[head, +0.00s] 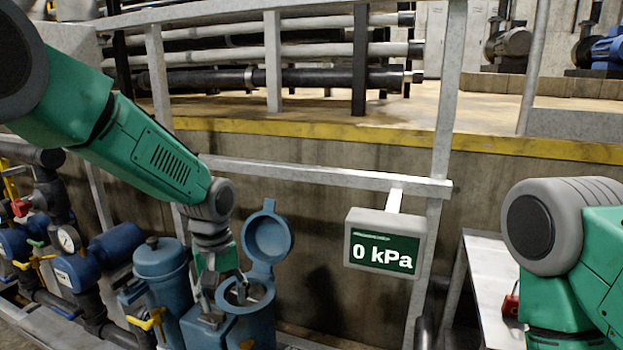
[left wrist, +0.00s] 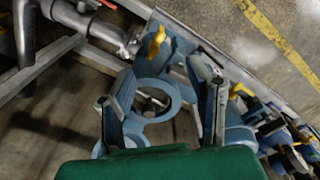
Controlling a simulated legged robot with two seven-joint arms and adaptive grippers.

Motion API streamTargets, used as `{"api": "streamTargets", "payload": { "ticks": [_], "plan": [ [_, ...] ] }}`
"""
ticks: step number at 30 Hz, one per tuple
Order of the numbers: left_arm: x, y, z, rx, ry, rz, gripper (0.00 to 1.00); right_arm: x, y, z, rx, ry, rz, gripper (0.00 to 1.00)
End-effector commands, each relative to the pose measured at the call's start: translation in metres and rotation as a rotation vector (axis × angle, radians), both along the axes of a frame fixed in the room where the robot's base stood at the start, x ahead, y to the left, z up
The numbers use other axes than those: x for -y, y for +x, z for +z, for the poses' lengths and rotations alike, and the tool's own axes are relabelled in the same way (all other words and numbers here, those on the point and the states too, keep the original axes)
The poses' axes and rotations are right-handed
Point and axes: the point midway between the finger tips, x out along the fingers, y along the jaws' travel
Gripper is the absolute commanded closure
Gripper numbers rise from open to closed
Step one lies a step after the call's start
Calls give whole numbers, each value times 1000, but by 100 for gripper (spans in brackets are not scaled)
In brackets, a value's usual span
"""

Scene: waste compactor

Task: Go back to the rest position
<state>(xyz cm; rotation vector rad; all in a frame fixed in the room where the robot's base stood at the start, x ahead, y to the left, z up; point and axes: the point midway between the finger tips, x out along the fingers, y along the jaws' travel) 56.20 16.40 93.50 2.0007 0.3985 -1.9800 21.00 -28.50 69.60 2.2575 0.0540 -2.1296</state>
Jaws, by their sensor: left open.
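My left gripper (head: 222,292) points down over a blue housing with a round opening (head: 262,294). Its hinged round lid (head: 268,236) stands open behind it. In the left wrist view my left gripper (left wrist: 165,100) has its two fingers spread apart. The blue ring of the opening (left wrist: 170,92) shows between and beyond the fingers, with a small grey part inside it. I see nothing held between the fingers. Whether the fingers touch the housing cannot be told. My right arm is at the right edge of the head view, and its gripper is out of the picture.
A display reading 0 kPa (head: 384,243) hangs on a grey railing (head: 322,173) right of the housing. A closed blue canister (head: 161,262), yellow-handled valves and a gauge (head: 69,239) stand close on the left. A pale metal table (head: 487,262) is beside my right arm.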

Motion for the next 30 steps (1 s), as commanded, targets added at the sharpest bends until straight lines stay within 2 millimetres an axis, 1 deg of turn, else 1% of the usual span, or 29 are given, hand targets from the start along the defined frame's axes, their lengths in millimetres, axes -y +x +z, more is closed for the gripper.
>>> {"api": "streamTargets", "payload": {
  "ticks": [1, 5, 8, 11, 14, 17, 18, 20, 21, 22, 23, 24, 27, 30],
  "plan": [
    [-3, -4, -13, -7, -4, -8, 55, 0, 1, 0, 1, 0, 0, 60],
    [-6, -16, -39, -9, -17, -35, 55, 0, 1, 0, 2, 0, 0, 60],
    [-8, -32, -63, -8, -27, -63, 55, 0, 1, 0, 2, 0, 0, 60],
    [-13, -50, -92, -6, -37, -97, 55, 0, 1, 0, 1, 0, 0, 60],
    [-19, -75, -125, -7, -49, -132, 55, 0, 0, 0, 1, 0, 0, 60],
    [-30, -113, -164, -7, -59, -179, 55, 0, 0, 0, 1, 0, 0, 60],
    [-36, -134, -180, -6, -62, -200, 55, 0, 0, 0, 1, 0, 0, 60],
    [-47, -171, -205, -4, -62, -238, 55, 0, 0, 0, 1, 0, 0, 60],
    [-56, -198, -218, 2, -58, -265, 55, 0, 0, 0, 1, 0, 0, 60],
    [-62, -217, -226, 5, -53, -284, 55, 0, 0, 0, 1, 0, 0, 60],
    [-68, -236, -232, 11, -48, -304, 55, 0, 0, 0, 1, 0, 0, 60],
    [-77, -260, -238, 15, -37, -329, 55, 0, 0, 0, 1, 0, 0, 60],
    [-95, -308, -242, 28, -8, -388, 55, 0, 0, 0, 1, 0, 0, 60],
    [-107, -338, -240, 36, 19, -429, 55, 0, 0, 0, 1, 0, 0, 60]
  ]
}}
